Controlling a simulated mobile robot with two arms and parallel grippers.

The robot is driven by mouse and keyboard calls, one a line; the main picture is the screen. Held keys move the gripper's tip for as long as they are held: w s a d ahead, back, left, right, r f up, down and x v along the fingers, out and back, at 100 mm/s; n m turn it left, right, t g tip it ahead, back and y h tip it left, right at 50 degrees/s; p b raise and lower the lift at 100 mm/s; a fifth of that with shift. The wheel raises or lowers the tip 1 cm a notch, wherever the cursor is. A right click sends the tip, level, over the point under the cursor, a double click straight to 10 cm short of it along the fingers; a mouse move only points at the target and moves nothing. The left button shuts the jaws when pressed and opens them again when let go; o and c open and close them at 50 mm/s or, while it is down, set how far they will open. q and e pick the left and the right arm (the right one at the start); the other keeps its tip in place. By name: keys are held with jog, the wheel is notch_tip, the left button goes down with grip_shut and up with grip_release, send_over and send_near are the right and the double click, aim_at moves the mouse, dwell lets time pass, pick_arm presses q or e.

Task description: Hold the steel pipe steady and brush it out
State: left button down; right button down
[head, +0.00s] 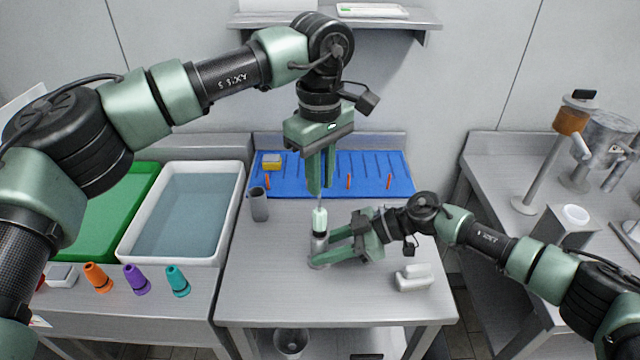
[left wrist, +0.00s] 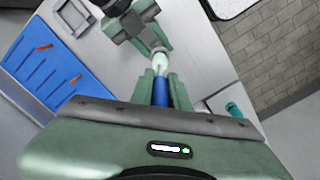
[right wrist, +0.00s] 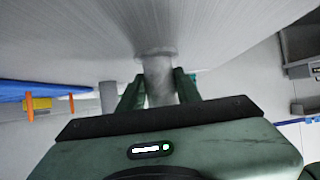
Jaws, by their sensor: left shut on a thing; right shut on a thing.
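The steel pipe (head: 319,250) stands upright on the middle steel table. My right gripper (head: 330,250) is shut around it from the right; the pipe also shows between its fingers in the right wrist view (right wrist: 158,88). My left gripper (head: 320,190) points straight down above the pipe, shut on the brush. The brush's blue handle (left wrist: 160,92) shows between the fingers in the left wrist view. Its pale bristle head (head: 320,219) is over the pipe's top, in line with it. I cannot tell how far the bristles reach inside.
A grey cup (head: 259,206) stands left of the pipe. A white block (head: 413,279) lies to the right. Behind is a blue pegboard mat (head: 390,162) with a yellow sponge (head: 271,161). Left are a water basin (head: 234,205) and orange, purple and teal cones (head: 177,281).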

pick_arm(q)
jog(key=shift+r, duration=2)
pick_arm(e)
jog(key=c, duration=0.6)
grip_release()
jog(key=o, duration=0.6)
jog(key=v, duration=1.2)
pick_arm(q)
jog(key=shift+s+f, duration=0.1)
pick_arm(e)
jog(key=shift+s+f, duration=0.1)
